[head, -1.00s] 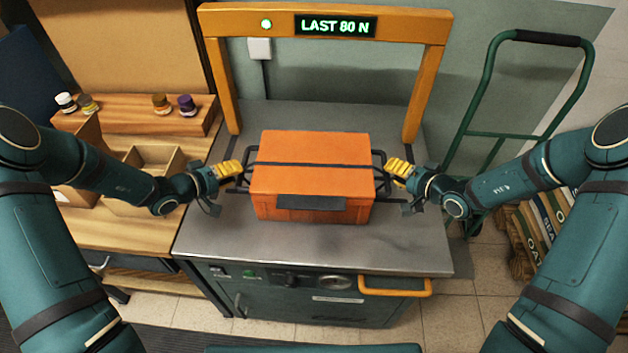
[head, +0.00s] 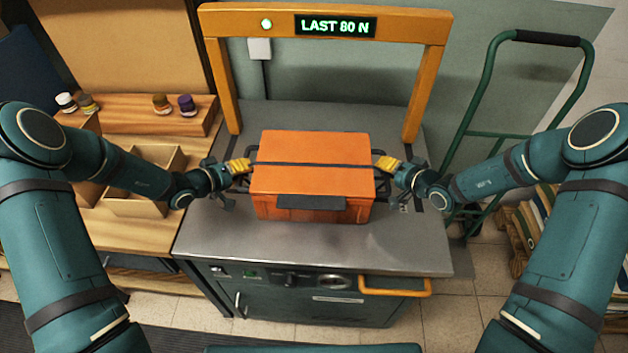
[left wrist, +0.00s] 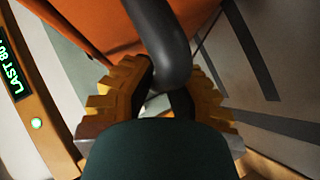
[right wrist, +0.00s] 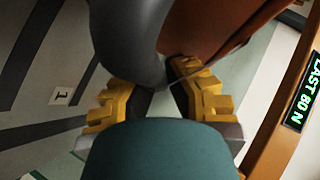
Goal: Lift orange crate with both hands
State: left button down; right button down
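The orange crate (head: 312,180) sits level on the grey metal bench top, closed, with a dark strap across its lid and a dark plate on its front. A dark bar handle sticks out at each side. My left gripper (head: 241,166) is at the left handle; in the left wrist view its yellow fingers lie either side of the thick handle bar (left wrist: 165,50) and look shut on it. My right gripper (head: 388,164) is at the right handle, its fingers likewise against both sides of the bar (right wrist: 140,40). The fingertips are partly hidden behind the bars.
The metal bench (head: 300,245) has a yellow frame (head: 218,75) behind the crate, its display reading "LAST 80 N". A wooden table with small jars (head: 187,105) and an open box stands left. A green hand truck (head: 470,110) stands right. Above the crate is clear.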

pick_arm(q)
jog(key=shift+d+r, duration=0.15)
jog(key=shift+r, duration=0.05)
pick_arm(e)
jog(key=shift+a+r, duration=0.15)
jog(key=shift+r, duration=0.05)
